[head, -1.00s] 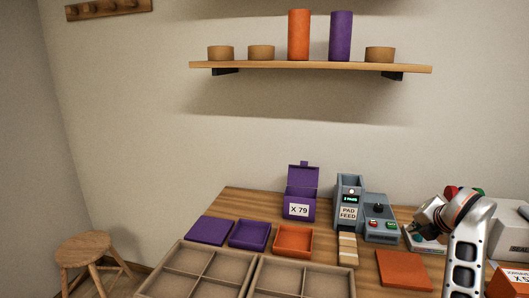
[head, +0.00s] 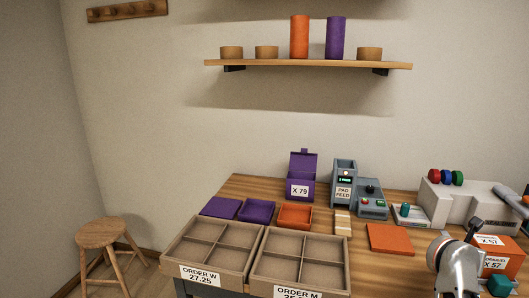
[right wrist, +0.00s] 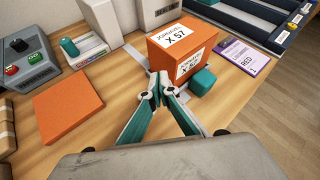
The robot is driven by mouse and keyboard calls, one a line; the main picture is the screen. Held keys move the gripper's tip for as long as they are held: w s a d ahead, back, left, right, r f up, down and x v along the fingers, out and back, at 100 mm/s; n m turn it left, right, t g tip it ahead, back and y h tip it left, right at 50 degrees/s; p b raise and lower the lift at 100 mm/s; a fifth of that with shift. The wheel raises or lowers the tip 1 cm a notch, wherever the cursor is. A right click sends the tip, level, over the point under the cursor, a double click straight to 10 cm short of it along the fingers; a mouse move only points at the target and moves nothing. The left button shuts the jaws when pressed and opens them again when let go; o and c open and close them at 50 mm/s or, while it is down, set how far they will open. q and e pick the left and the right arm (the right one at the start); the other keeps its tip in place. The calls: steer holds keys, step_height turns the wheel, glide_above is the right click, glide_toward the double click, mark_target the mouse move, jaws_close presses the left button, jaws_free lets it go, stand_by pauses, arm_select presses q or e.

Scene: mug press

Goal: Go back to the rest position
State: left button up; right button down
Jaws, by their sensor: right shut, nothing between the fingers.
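My right gripper (right wrist: 160,82) is shut and empty in the right wrist view. Its fingertips meet above the wooden table, close to the near left side of an orange box (right wrist: 187,50) labelled X 57. I cannot tell whether they touch it. A small teal block (right wrist: 203,81) sits beside that box. In the head view my right arm rises at the lower right, and the orange box (head: 508,260) is partly hidden behind it. My left gripper is not in view.
An orange pad (head: 390,239) lies flat left of my right arm. Two divided trays (head: 207,272) stand at the table's front. A pad feeder (head: 344,182), a purple box (head: 301,178) and a white machine (head: 470,200) stand farther back. A stool (head: 101,236) is on the floor at left.

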steer(key=s+a+r+n+t+h, duration=0.1)
steer(key=s+r+n+t+h, duration=0.4)
steer(key=n, duration=0.4)
steer(key=s+a+f+n+t+y, duration=0.1)
steer(key=a+f+n+t+y, duration=0.3)
steer(key=a+n, duration=0.65)
steer(key=s+a+f+n+t+y, duration=0.1)
steer(key=a+f+n+t+y, duration=0.1)
steer(key=a+n+t+y, duration=0.6)
steer(key=s+a+f+n+g+y, duration=0.3)
steer(key=s+a+f+n+g, duration=0.15)
steer(key=a+f+n, duration=0.3)
steer(key=s+a+f+n+g+y, duration=0.35)
steer(key=s+a+f+n, duration=0.2)
steer(key=f+n, duration=0.3)
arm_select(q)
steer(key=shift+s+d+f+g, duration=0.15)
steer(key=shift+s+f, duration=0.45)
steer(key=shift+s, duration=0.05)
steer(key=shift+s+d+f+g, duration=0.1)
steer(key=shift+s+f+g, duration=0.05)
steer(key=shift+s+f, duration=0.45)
arm_select(e)
steer(key=s+a+f+n+g, duration=0.3)
steer(key=s+f+n+g, duration=0.2)
steer(key=s+f, duration=0.6)
steer(key=shift+s+f+g+h, duration=0.4)
steer(key=shift+f+h, duration=0.05)
steer(key=shift+f, duration=0.35)
